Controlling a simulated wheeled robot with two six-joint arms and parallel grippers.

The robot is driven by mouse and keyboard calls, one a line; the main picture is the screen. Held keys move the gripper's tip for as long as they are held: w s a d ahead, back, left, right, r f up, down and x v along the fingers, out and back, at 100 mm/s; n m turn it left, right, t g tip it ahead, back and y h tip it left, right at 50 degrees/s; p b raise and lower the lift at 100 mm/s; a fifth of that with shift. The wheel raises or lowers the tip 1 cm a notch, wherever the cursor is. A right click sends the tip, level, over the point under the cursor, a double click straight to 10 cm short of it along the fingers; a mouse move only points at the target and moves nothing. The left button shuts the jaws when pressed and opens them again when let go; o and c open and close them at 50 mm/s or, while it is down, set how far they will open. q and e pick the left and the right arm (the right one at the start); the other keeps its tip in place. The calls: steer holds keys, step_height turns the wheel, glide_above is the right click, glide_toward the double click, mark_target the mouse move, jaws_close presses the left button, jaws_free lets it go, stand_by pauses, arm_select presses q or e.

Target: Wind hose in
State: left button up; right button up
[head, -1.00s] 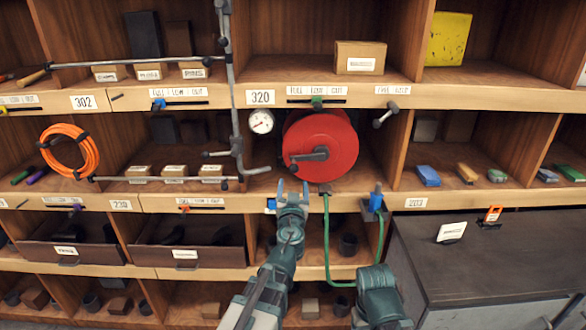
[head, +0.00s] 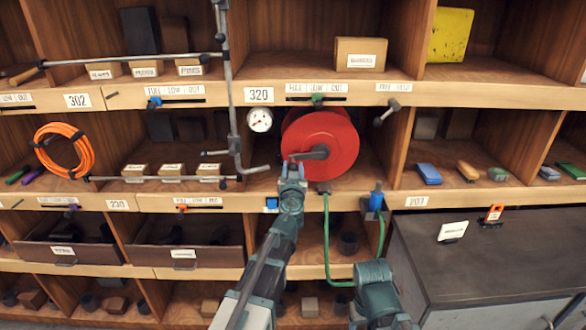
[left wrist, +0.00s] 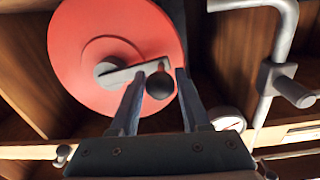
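The red hose reel (head: 335,140) stands in the middle shelf bay, with a grey crank (head: 312,154) on its face. It also shows in the left wrist view (left wrist: 85,45), where the crank ends in a dark round knob (left wrist: 160,85). My left gripper (head: 292,168) is at the crank's left end. In the left wrist view its two fingers (left wrist: 157,98) are apart, with the knob between their tips; contact is not clear. The green hose (head: 327,240) hangs below the reel in a loop and rises to a blue end piece (head: 376,198). My right gripper is not seen.
A round gauge (head: 260,120) is left of the reel. A grey pipe (head: 233,120) with a bent lower end runs close to my left gripper. A grey lever (head: 387,112) is at the right. A dark cabinet (head: 490,260) stands at lower right.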

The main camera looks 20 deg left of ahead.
arm_select(q)
jaws_close()
stand_by(1.1)
